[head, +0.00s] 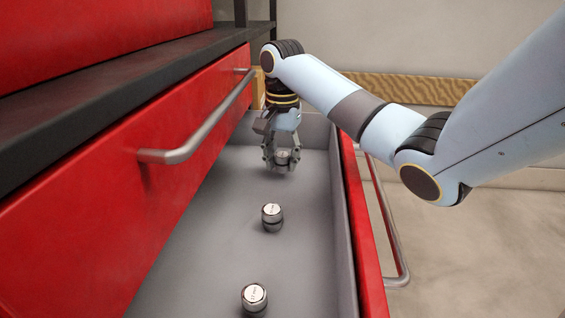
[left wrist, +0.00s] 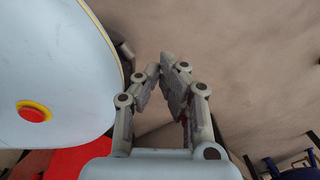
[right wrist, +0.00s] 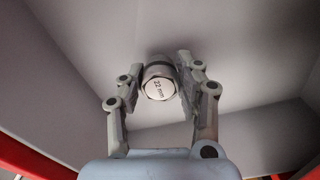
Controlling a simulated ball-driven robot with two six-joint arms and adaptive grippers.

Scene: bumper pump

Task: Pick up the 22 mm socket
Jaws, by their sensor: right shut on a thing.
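The 22 mm socket is a short silver cylinder, and its end face reads "22 mm" in the right wrist view (right wrist: 158,88). In the head view the socket (head: 282,157) is at the far end of the open drawer. My right gripper (head: 281,164) points down there, its fingers shut on the socket's sides; it also shows in the right wrist view (right wrist: 161,75). My left gripper (left wrist: 162,68) shows only in its own wrist view, with its fingertips close together and nothing seen between them; whether they meet is unclear.
Two more silver sockets stand in the grey drawer, one mid-drawer (head: 272,217) and one nearer (head: 254,299). The drawer's red front (head: 362,235) is on the right. A closed red drawer with a metal handle (head: 205,128) is on the left. Drawer floor between the sockets is clear.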

